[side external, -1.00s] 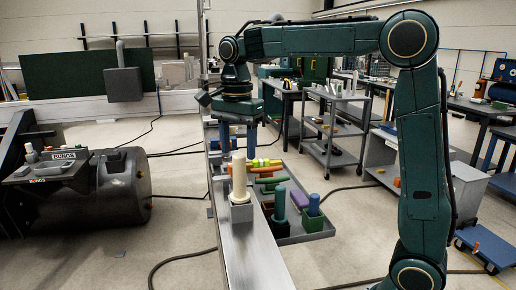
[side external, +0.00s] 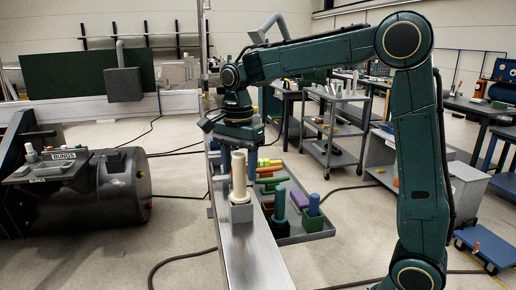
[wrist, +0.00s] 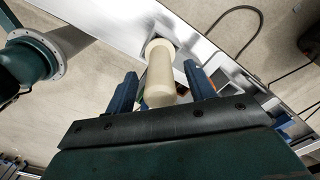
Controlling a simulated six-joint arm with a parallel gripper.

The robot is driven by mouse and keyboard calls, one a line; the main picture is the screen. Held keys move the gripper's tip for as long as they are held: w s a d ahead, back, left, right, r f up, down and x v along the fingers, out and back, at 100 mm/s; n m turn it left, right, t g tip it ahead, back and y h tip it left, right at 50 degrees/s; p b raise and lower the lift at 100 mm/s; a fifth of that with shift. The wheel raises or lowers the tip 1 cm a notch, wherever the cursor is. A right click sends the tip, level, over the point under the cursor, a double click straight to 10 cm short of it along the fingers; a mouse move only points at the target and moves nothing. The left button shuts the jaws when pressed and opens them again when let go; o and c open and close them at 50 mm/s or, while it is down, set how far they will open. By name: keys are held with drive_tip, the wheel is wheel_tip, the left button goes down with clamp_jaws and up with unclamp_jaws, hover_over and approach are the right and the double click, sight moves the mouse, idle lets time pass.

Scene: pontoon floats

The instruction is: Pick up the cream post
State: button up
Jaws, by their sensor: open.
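In the wrist view my gripper (wrist: 160,85) holds nothing. I cannot tell whether the fingers are level with the post in depth.
A dark tank (side external: 122,188) marked BUNGS lies to the left. The beam's near end is clear.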

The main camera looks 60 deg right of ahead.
clamp_jaws()
idle(0.3)
drive_tip(key=shift+r, duration=0.15)
wheel_tip(320, 180, up, 20)
idle(1.0)
drive_tip(key=shift+d+f, duration=0.1)
drive_tip(key=shift+f, duration=0.1)
idle(0.5)
